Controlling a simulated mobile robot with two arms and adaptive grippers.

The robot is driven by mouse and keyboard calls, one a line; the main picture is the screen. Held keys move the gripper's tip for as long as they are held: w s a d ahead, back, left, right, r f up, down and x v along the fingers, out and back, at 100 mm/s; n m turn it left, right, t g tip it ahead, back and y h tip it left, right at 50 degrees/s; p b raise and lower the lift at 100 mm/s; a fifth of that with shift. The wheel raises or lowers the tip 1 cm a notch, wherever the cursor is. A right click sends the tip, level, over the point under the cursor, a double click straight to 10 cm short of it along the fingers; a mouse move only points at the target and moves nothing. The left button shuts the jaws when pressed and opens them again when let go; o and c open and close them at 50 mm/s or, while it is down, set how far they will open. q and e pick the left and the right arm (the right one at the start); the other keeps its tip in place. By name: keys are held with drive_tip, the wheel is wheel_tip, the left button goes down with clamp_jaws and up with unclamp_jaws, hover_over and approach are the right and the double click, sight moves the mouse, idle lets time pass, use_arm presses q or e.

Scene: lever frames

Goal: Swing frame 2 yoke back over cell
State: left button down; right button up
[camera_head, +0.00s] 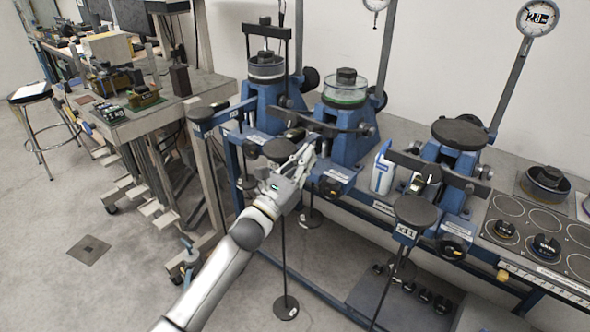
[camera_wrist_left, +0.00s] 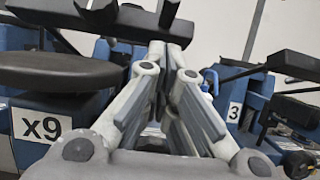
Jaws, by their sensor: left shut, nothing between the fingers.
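Frame 2 (camera_head: 350,147) seems to be the middle blue lever frame, with a clear-walled cell (camera_head: 345,90) on top. Its dark yoke (camera_head: 327,127) appears swung forward and low, in front of the cell rather than over it. My left gripper (camera_head: 308,150) is shut and empty just below and in front of that bar. In the left wrist view, the closed fingers (camera_wrist_left: 172,48) point at a dark bar (camera_wrist_left: 120,22); whether they touch it is unclear. My right gripper is not in view.
The left frame has its yoke (camera_head: 267,30) upright over its cell. The right frame's dark bar (camera_head: 430,165) sits forward. A round pan (camera_wrist_left: 60,70) above an "x9" label is close left of my gripper. A white-and-blue bottle (camera_head: 382,172) stands between the middle and right frames.

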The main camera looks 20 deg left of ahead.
use_arm(q)
drive_tip(key=shift+w+d+r+p, duration=0.1)
drive_tip(key=shift+w+r+p, duration=0.1)
drive_tip(key=shift+r, duration=0.4)
drive_tip(key=shift+w+d+r+p, duration=0.1)
drive_tip(key=shift+w+r+p, duration=0.1)
drive_tip(key=shift+r, duration=0.4)
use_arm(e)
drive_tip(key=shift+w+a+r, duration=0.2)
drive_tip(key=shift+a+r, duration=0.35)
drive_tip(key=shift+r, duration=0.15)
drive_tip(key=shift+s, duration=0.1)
